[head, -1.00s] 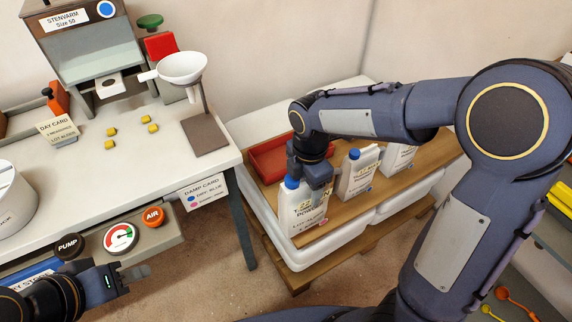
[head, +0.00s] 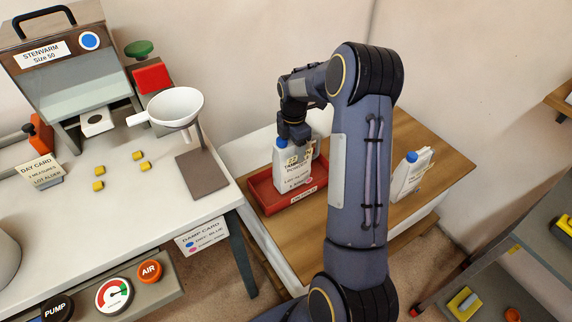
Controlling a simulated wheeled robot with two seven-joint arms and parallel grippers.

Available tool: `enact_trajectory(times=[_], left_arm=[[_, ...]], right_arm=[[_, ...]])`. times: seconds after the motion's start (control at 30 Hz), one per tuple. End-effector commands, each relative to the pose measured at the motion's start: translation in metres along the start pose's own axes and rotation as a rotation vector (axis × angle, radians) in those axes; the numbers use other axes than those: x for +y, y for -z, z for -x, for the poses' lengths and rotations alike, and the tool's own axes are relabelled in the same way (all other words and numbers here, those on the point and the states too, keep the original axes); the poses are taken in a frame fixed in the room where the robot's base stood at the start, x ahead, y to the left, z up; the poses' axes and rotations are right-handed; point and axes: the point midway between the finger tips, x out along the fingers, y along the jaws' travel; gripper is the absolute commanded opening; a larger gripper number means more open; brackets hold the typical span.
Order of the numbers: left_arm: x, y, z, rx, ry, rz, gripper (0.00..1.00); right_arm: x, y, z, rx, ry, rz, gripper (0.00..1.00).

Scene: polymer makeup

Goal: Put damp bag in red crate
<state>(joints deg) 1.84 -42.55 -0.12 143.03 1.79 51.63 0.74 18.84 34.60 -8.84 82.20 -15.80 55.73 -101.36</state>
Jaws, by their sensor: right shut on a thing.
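The damp bag (head: 290,172) is a white bag with a blue cap and a printed label with a pink dot low on it. My right gripper (head: 296,140) is shut on its upper part and holds it upright. The red crate (head: 262,198) is a shallow tray on the wooden top, with a white label on its front. The bag's lower part is within the crate's outline; I cannot tell whether its base touches the crate floor. My left gripper is out of view.
Another white bag (head: 410,174) with a blue cap stands on the wooden top (head: 440,150), right of my right arm. My arm hides the middle of that top. The damp card (head: 203,237) hangs from the white bench (head: 150,205). A white funnel (head: 176,104) stands left of the crate.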

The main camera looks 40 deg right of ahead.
Motion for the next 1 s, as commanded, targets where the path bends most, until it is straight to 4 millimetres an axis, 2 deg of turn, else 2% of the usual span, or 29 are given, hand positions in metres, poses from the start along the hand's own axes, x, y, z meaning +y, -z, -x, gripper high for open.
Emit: enact_trajectory(times=[0.1,0.27,0.47,0.87,0.9,1.0], left_arm=[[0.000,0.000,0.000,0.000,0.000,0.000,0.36],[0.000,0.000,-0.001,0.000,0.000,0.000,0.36],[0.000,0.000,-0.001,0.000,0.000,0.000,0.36],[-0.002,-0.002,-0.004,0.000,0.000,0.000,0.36],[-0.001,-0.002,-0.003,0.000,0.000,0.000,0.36],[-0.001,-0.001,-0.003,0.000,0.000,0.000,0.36]], right_arm=[[0.000,0.001,-0.015,0.000,-0.001,0.000,0.18],[0.000,0.000,-0.027,0.000,-0.001,0.000,0.18],[0.000,0.000,-0.054,0.000,0.001,-0.001,0.18],[0.001,0.000,-0.061,-0.001,-0.003,-0.001,0.18],[0.000,0.000,-0.060,-0.001,-0.002,-0.001,0.69],[0.000,0.000,-0.060,0.000,-0.002,0.000,0.82]])
